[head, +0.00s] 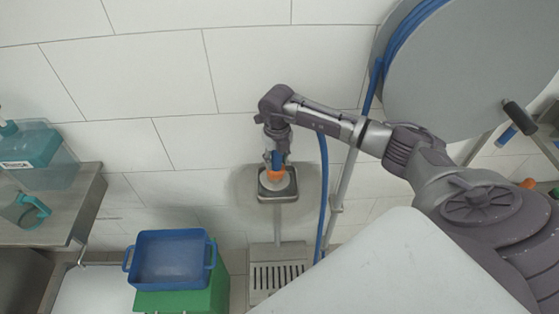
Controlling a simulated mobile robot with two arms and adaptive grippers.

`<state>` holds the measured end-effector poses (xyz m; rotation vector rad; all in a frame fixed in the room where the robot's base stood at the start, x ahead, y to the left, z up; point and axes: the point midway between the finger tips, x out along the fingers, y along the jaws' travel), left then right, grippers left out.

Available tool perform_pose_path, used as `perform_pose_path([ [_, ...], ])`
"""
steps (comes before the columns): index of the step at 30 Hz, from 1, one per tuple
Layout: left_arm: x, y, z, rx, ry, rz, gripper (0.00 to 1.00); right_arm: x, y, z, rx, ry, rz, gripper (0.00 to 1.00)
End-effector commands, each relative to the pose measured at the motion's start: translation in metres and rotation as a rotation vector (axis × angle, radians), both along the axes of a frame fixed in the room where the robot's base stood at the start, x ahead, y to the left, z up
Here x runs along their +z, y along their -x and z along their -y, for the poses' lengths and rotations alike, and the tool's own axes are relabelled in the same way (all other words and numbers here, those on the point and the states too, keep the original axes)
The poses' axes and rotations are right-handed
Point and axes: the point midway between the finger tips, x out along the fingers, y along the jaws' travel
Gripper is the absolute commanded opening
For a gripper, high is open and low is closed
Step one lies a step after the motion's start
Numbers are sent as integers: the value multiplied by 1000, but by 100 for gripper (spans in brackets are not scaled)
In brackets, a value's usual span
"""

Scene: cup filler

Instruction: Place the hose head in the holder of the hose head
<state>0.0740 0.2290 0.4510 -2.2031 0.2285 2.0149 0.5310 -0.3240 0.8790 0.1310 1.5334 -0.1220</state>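My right gripper (277,154) comes in from the right and points down at the middle of the picture. It is shut around the blue body of the hose head, whose orange end (275,176) shows just below the fingers. The grey square holder (265,193) stands on a post directly beneath. The orange end appears within the holder's outline; I cannot tell whether it touches or rests in it. The blue hose (322,200) hangs to the right of the holder and passes behind my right arm. My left gripper is not in view.
A large grey hose reel (470,70) is at the upper right. A blue tub (170,262) sits on a green container (185,300) at lower left. A metal bench (84,190) with teal items is at the far left. A floor grate (280,276) lies below the holder.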

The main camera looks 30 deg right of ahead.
Motion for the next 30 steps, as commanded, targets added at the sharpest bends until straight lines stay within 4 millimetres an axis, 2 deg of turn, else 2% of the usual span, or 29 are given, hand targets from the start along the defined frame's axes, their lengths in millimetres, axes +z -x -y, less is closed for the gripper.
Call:
perform_pose_path([
  [1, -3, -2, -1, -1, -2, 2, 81, -18, 11, 0, 3, 10, -35, 46],
  [3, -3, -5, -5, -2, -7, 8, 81, -18, 11, -1, 4, 7, -34, 58],
  [4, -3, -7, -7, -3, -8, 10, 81, -18, 11, -2, 4, 6, -34, 59],
  [14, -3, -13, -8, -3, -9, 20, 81, -16, 10, -4, 7, -2, -32, 59],
  [17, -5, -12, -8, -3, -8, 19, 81, -6, 9, -4, 7, -3, -30, 59],
  [20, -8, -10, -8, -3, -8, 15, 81, 12, 10, -3, 9, -1, -28, 59],
  [27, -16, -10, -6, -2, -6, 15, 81, 69, 8, -2, 6, 0, -21, 59],
  [30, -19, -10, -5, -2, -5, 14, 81, 86, 8, -2, 6, 1, -22, 59],
])
